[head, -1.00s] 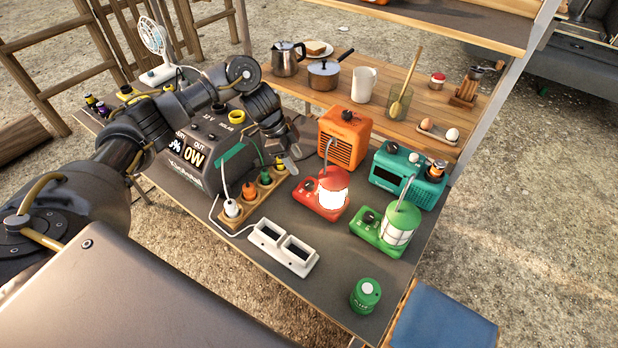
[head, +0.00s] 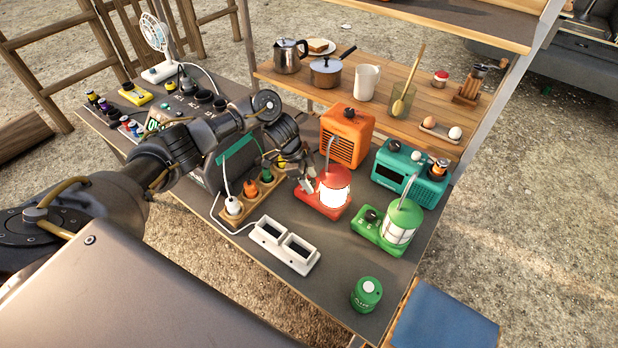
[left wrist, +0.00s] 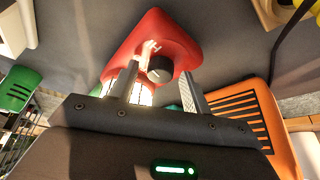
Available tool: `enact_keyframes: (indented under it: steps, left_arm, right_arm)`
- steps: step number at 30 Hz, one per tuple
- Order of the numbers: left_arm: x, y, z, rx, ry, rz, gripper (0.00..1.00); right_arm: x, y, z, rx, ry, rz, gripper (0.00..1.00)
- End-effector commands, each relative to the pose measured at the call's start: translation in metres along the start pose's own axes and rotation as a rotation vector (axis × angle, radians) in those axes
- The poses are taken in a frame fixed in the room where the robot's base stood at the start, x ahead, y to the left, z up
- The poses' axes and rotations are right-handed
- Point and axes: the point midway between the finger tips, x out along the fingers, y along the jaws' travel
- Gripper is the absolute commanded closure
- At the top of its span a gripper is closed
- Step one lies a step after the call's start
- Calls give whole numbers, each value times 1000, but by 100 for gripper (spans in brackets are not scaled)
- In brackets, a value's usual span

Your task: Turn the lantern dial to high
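A red lantern (head: 322,196), glowing white, stands on the grey table. In the left wrist view its red base (left wrist: 155,32) carries a dark round dial (left wrist: 160,69) with a pale pointer mark. My left gripper (head: 307,183) is at the dial side of this lantern, low over the table. In the left wrist view its two fingers (left wrist: 160,74) are apart, with the dial appearing between them and a gap on each side. Whether a finger touches the dial, I cannot tell. A green lantern (head: 390,226), unlit, stands to the right with its own dial. My right gripper is not in view.
An orange heater (head: 346,138) stands behind the red lantern, a teal radio (head: 409,174) to its right. A power strip (head: 238,211) with plugs and a white double-socket box (head: 285,246) lie left and in front. A green canister (head: 367,294) stands near the front edge.

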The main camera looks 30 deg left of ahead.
Motion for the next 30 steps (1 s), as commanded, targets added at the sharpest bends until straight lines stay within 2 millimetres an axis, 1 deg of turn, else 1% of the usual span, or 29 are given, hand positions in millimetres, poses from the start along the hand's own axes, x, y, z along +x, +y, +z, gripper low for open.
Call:
enact_keyframes:
  steps: [1,9,13,18,21,30]
  left_arm:
    - [0,0,0,0,0,0,59]
    - [0,0,0,0,0,0,94]
    - [1,-1,0,31,-1,13,95]
    - [3,-2,1,179,-1,74,95]
    - [2,-2,0,234,0,97,95]
    - [0,-1,0,247,0,105,95]
  right_arm:
    - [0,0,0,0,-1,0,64]
    - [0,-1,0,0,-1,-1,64]
    - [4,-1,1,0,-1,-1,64]
    - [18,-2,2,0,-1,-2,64]
    - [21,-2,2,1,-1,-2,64]
    - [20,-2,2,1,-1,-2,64]
